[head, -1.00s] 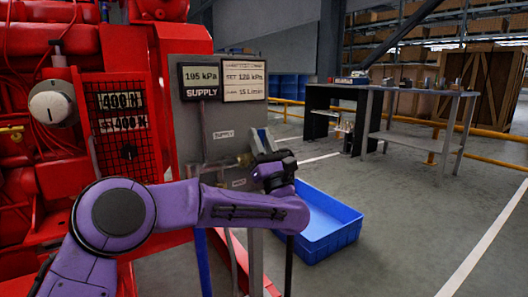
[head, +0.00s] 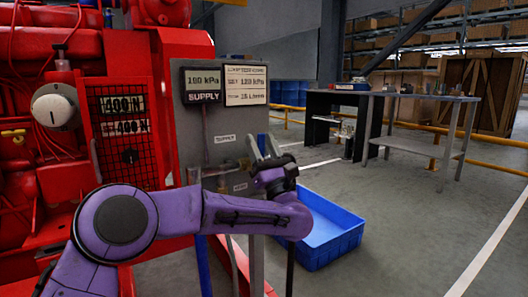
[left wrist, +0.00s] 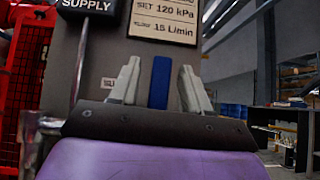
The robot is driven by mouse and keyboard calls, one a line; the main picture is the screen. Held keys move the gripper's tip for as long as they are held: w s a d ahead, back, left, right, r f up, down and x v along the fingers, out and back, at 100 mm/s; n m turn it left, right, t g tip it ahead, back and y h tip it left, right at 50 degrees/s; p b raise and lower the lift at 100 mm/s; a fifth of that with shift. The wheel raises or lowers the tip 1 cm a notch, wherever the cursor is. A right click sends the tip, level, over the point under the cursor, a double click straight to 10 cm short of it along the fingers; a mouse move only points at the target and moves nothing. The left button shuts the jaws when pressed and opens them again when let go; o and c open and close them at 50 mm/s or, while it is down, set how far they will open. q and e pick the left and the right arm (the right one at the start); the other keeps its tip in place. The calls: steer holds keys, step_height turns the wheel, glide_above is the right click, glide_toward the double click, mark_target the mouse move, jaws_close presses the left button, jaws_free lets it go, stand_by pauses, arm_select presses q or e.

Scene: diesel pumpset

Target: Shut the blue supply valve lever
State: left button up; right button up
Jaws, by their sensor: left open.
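The blue supply valve lever (left wrist: 160,82) stands upright in the left wrist view, between the two pale fingers of my left gripper (left wrist: 160,75). A gap shows on each side of it, so the fingers look apart from it. In the head view my left gripper (head: 267,145) is at the right edge of the grey panel (head: 232,123), below the white notice. The lever is hard to make out there, and the gripper and wrist hide most of the valve. The supply display (head: 201,85) is on the panel. My right gripper is not in view.
The red pumpset (head: 160,80) with a dial and mesh guard fills the left. A blue bin (head: 330,235) stands on the floor right of my left wrist. A workbench (head: 425,95) and yellow rail are farther back. The floor at right is clear.

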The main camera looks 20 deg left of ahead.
arm_select(q)
steer(key=v, duration=1)
steer(key=shift+s+f, duration=0.1)
steer(key=shift+f, duration=0.05)
